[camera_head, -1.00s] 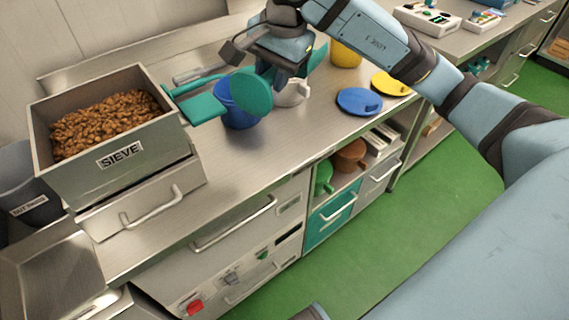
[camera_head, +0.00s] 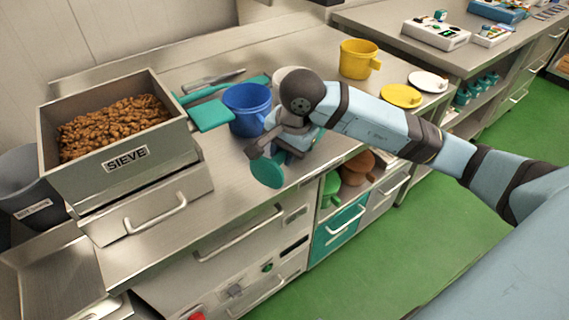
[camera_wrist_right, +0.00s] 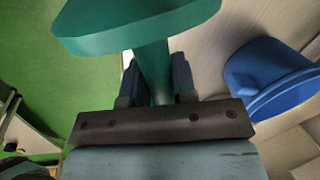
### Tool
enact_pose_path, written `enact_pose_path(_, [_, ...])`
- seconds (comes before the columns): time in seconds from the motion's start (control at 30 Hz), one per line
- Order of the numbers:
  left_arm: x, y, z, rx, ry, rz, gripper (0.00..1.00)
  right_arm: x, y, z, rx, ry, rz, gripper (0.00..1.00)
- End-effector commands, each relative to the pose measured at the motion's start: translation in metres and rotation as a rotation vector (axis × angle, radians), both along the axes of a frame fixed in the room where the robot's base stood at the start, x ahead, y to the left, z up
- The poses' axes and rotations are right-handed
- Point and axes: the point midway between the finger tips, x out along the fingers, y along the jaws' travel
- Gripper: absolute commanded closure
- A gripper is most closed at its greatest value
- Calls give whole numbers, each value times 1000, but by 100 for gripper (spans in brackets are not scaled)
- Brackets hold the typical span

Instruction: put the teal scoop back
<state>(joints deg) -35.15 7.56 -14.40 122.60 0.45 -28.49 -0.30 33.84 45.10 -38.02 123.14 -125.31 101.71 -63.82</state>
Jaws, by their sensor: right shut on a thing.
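My right gripper (camera_head: 277,147) is shut on the teal scoop (camera_head: 267,171). In the head view the scoop's round teal end hangs below the gripper, over the counter's front edge. In the right wrist view the scoop (camera_wrist_right: 140,25) fills the top, and its stem runs down between the two fingers (camera_wrist_right: 157,85). Most of the handle is hidden by the gripper in the head view. My left gripper is not in view.
A blue jug (camera_head: 247,108) stands just behind the gripper. A teal paddle (camera_head: 211,115) is beside the sieve box (camera_head: 125,159). A yellow jug (camera_head: 358,58) and yellow lid (camera_head: 401,96) are farther right. Below, an open shelf holds a green vessel (camera_head: 331,187) and brown vessel (camera_head: 357,170).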

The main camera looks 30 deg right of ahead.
Motion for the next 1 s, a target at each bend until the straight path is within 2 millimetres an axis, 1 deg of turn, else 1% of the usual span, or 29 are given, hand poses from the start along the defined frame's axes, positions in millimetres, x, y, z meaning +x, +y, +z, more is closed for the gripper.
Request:
enact_pose_path(0.23, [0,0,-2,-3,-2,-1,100,-1,1,-33,1,3,0,100])
enact_pose_path(0.3, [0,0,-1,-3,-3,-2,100,0,0,-36,0,1,0,100])
enact_pose_path(0.47, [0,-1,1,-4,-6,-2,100,0,0,-35,0,0,0,100])
enact_pose_path(0.63, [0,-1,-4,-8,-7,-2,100,0,0,-41,0,-1,0,100])
enact_pose_path(0.67, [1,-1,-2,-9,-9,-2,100,0,0,-39,0,0,0,70])
enact_pose_path(0.7, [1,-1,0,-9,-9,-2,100,0,0,-39,0,0,0,61])
enact_pose_path(0.73, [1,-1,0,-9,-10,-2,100,0,0,-39,0,0,0,54])
enact_pose_path(0.77, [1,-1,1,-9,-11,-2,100,0,0,-39,0,0,0,49])
enact_pose_path(1.0, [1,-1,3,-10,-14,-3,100,0,0,-38,0,0,0,49])
